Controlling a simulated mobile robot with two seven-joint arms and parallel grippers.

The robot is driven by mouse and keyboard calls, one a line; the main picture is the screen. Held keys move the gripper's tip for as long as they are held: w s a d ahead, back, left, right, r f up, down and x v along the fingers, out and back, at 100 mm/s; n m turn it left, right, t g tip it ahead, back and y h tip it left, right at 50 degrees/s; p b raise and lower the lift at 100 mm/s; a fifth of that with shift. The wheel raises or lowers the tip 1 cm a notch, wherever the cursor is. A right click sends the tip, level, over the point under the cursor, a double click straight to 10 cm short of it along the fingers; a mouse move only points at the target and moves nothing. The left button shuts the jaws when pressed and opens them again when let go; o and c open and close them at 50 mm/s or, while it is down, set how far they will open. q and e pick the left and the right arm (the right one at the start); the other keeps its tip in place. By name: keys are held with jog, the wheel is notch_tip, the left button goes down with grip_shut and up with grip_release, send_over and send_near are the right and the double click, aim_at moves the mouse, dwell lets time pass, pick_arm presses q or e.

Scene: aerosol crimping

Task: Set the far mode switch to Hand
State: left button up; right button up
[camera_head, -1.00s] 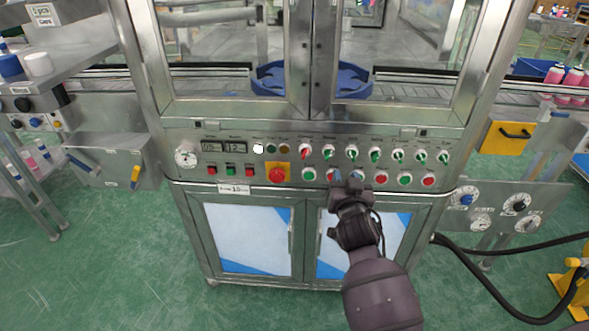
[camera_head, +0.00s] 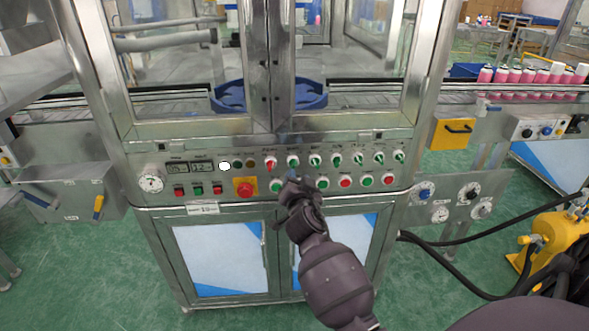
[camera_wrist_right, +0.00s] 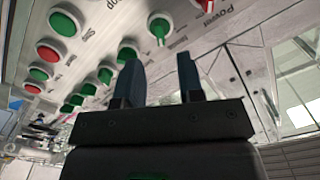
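A row of rotary switches (camera_head: 336,160) runs along the steel control panel, the leftmost one red and the others green. The labels are too small in the head view to tell which is the far mode switch. My right gripper (camera_head: 297,184) is in front of the panel, below the left switches, and hides part of the lower button row. In the right wrist view the right gripper (camera_wrist_right: 159,72) has its two fingers apart with nothing between them. Green switch knobs (camera_wrist_right: 160,28) show beyond the fingers; I cannot tell whether any is touched. My left gripper is out of view.
A red emergency button on a yellow plate (camera_head: 245,188) and a pressure gauge (camera_head: 150,182) are on the panel's left. Lower push buttons (camera_head: 366,181) lie close under the switches. A side gauge panel (camera_head: 455,198), black hoses and a yellow machine (camera_head: 550,245) stand at right.

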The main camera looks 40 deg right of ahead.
aim_at(295, 166)
jog(key=shift+x, duration=2.6)
grip_shut()
